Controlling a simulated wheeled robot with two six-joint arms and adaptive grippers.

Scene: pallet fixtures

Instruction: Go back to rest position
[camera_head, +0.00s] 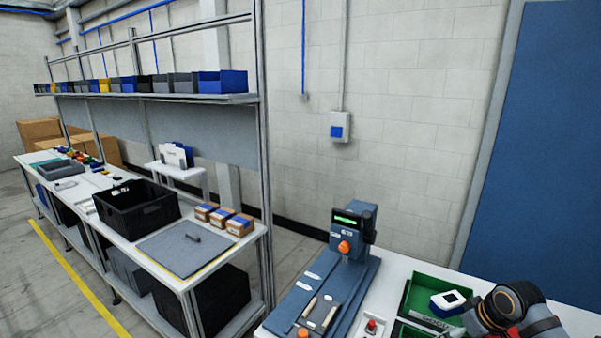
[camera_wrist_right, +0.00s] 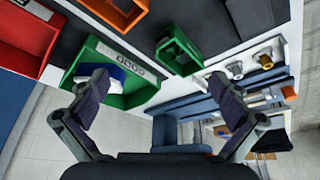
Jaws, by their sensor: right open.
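My right arm comes into the head view at the lower right, over the white table (camera_head: 390,285); its fingertips are hidden or out of frame there. In the right wrist view my right gripper (camera_wrist_right: 158,88) has its two fingers spread wide apart with nothing between them. A green bin (camera_head: 419,291) with a white and blue item (camera_head: 448,300) in it stands just left of the arm. The bin (camera_wrist_right: 152,92) and the item (camera_wrist_right: 100,70) also show in the wrist view, near the left finger. My left gripper is not in view.
A blue-grey machine (camera_head: 345,235) with a green display stands on the table left of the bin. The wrist view also shows a red bin (camera_wrist_right: 25,45) and a smaller green bin (camera_wrist_right: 180,50). A workbench with a black crate (camera_head: 135,207) is further left.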

